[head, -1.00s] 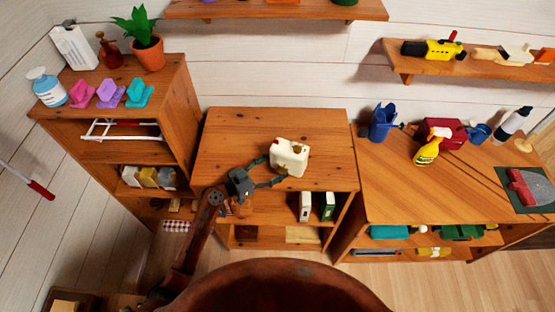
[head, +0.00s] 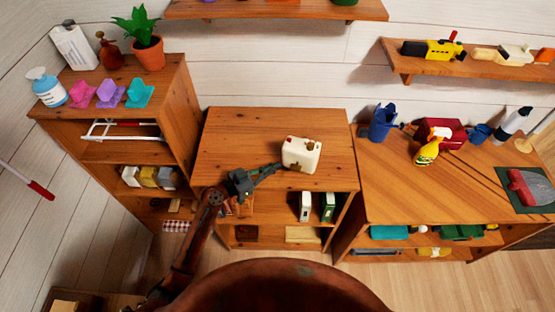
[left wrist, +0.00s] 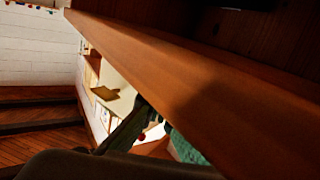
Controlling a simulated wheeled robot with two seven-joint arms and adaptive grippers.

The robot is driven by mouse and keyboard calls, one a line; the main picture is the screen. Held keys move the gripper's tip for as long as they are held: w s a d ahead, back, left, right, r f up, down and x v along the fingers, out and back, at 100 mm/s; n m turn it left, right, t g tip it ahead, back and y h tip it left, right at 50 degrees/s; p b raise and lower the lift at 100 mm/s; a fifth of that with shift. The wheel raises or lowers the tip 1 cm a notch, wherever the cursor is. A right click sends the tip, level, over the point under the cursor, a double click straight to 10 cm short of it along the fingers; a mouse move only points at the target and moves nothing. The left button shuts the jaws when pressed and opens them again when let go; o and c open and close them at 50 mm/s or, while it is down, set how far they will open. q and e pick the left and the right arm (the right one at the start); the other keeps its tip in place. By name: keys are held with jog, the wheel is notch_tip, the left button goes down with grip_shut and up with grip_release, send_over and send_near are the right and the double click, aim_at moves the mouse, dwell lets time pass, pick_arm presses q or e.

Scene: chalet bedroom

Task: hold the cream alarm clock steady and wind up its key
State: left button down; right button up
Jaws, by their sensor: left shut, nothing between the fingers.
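The cream alarm clock (head: 301,155) stands on the middle wooden cabinet top, right of its centre. It is a boxy cream body with a small red spot on top and a brownish patch near its upper right. I cannot make out the key for certain. My left gripper (head: 277,167) comes in from the left, shut and empty, its tips close to the clock's left side. I cannot tell whether they touch it. The left wrist view shows a dark finger (left wrist: 126,128) beside a wooden edge. My right gripper is not in view.
The middle cabinet top (head: 240,135) is otherwise clear. A taller cabinet (head: 150,90) with a potted plant (head: 147,45) stands at left. The right table (head: 400,190) holds a yellow bottle (head: 428,151), a red box and a blue container (head: 382,122). Wall shelves hang above.

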pick_arm(q)
jog(key=c, duration=2.6)
grip_release()
jog(key=o, duration=1.4)
jog(key=shift+o, duration=0.2)
